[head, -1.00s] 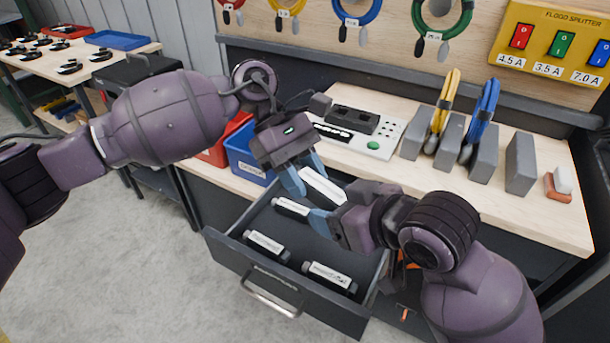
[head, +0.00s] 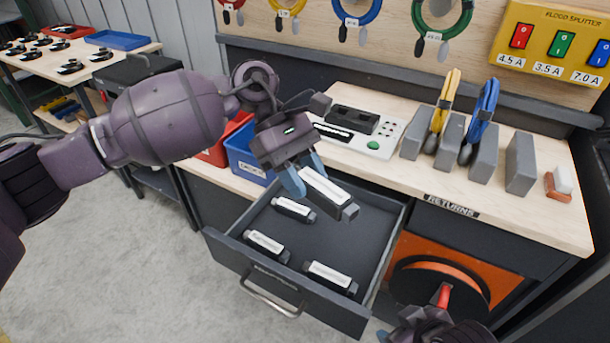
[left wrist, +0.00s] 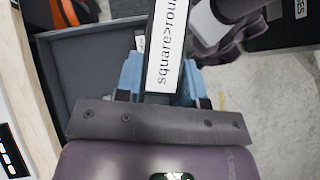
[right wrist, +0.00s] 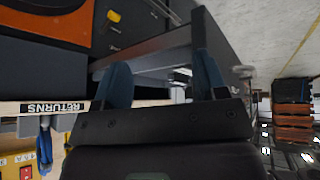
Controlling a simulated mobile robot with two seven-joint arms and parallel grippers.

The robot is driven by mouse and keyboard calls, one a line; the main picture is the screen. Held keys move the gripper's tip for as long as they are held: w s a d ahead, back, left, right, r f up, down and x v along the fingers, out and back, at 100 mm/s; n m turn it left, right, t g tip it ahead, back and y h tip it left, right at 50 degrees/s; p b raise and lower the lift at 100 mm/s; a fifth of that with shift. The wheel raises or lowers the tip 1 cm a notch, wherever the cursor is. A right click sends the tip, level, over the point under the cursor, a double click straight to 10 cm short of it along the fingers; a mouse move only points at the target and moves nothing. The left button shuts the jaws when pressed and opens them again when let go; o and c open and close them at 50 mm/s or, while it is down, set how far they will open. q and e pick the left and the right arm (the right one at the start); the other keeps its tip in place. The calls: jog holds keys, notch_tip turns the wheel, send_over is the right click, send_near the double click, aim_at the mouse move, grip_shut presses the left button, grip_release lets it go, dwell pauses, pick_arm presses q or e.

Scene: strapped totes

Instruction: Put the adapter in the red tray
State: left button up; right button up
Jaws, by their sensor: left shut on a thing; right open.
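An adapter (head: 328,192), a dark block with a white label, is held above the open drawer. My left gripper (head: 305,172) is shut on it. In the left wrist view the adapter (left wrist: 163,50) shows between the blue fingers, its label reading "square>rou…", cut off by the frame. A red tray (head: 68,31) lies on the far left table. A red bin (head: 218,150) stands on the bench, partly hidden by a blue bin and my arm.
The open drawer (head: 240,255) holds several similar adapters. A blue bin (head: 245,158) stands beside the red bin, and a blue tray (head: 116,40) beside the red tray. A grey device (head: 360,130) and upright grey blocks occupy the bench. An orange-faced RETURNS opening (head: 500,284) is at right.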

jog(key=s+d+f+m+t+h, duration=0.1)
jog(key=s+d+f+m+t, duration=0.1)
jog(key=d+f+m+t, duration=0.2)
jog(key=d+f, duration=0.3)
jog(key=f, duration=0.2)
jog(key=shift+s+d+f+t+h, duration=0.2)
jog(key=shift+d+f+t+h, duration=0.1)
jog(key=shift+d+f+h, duration=0.1)
